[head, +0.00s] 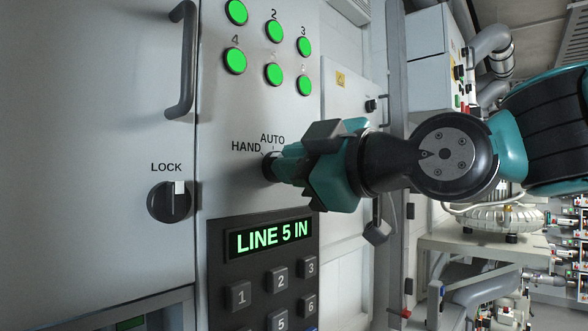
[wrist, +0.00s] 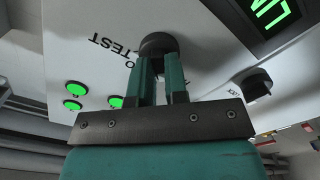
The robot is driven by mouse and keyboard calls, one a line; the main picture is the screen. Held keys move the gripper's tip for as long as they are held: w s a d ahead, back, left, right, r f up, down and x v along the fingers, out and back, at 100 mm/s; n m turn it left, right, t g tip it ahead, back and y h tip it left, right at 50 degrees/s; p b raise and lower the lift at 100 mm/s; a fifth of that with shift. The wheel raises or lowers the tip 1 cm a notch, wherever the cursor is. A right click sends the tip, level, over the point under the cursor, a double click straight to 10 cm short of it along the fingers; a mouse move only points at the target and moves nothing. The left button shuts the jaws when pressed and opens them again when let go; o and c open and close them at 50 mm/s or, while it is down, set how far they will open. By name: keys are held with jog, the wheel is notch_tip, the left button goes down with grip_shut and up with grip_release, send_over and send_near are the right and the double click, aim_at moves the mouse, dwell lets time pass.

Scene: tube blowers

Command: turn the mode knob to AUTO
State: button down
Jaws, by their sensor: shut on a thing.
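The mode knob (head: 268,168) is a dark round knob on the grey cabinet panel, below the HAND (head: 246,147) and AUTO (head: 272,139) labels. My gripper (head: 281,168) reaches it from the right and covers most of it. In the wrist view my gripper (wrist: 158,66) has its two teal fingers shut on the dark knob (wrist: 158,43). A TEST label (wrist: 107,48) shows upside down beside it in that view. The knob's pointer is hidden, so I cannot tell which label it points at.
A LOCK knob (head: 170,201) sits to the left. Green buttons (head: 235,61) are above, and a keypad with a LINE 5 IN display (head: 272,239) is below. A door handle (head: 181,60) juts out at upper left.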

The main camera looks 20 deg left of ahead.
jog(key=shift+w+d+m+b, duration=0.1)
jog(key=shift+m+b, duration=2.25)
jog(key=shift+m, duration=2.15)
jog(key=c, duration=1.1)
grip_release()
jog(key=shift+c, duration=0.2)
jog(key=b+v, duration=0.6)
jog(key=v, duration=1.1)
jog(key=shift+d, duration=0.2)
